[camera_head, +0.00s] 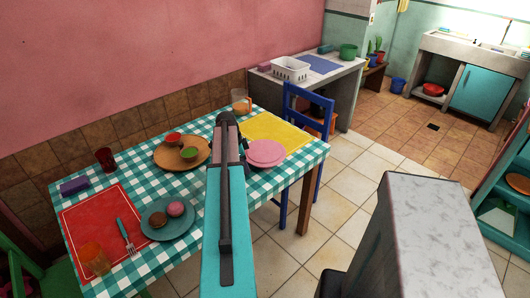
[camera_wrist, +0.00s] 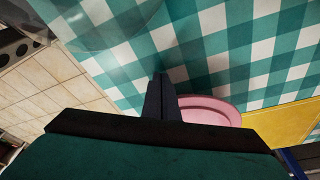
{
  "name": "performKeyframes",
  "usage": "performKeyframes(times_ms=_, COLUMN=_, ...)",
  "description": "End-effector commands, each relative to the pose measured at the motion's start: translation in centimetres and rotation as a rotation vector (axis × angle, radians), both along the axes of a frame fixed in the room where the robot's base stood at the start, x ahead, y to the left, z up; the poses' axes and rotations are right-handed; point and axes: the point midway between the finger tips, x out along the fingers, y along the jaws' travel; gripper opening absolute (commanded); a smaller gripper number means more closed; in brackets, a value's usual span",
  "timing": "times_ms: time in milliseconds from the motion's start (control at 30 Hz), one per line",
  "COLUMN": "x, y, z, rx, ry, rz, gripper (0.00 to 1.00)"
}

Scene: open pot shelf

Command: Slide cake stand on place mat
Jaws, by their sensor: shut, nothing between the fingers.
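The pink cake stand (camera_head: 266,152) is on the checked tablecloth at the table's near right side, at the near-left edge of the yellow place mat (camera_head: 285,131). In the head view it overlaps the mat's edge; how much of its base is on the mat is hidden. My gripper (camera_head: 243,147) is just left of the stand, low over the cloth. In the wrist view my shut, empty fingers (camera_wrist: 161,90) point at the cloth beside the stand's rim (camera_wrist: 212,103). The yellow mat (camera_wrist: 280,125) lies on the stand's far side there. I cannot tell whether the fingers touch the stand.
A jug (camera_head: 241,102) stands behind the gripper. A wooden board (camera_head: 172,155) with small bowls is left of my arm. A blue chair (camera_head: 306,112) stands beyond the mat. A teal plate (camera_head: 158,224) and red mat (camera_head: 78,234) are at left. The yellow mat's far part is clear.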

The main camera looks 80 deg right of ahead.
Motion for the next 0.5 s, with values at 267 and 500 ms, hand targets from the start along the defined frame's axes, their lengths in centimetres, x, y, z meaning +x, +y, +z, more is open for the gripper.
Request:
performKeyframes(times_ms=267, x=-0.39, y=-0.84, z=0.01, rx=0.0, ry=0.0, rz=0.0, gripper=0.0)
performKeyframes(times_ms=500, x=-0.5, y=-0.99, z=0.01, rx=-0.001, ry=0.001, rz=0.001, gripper=0.0)
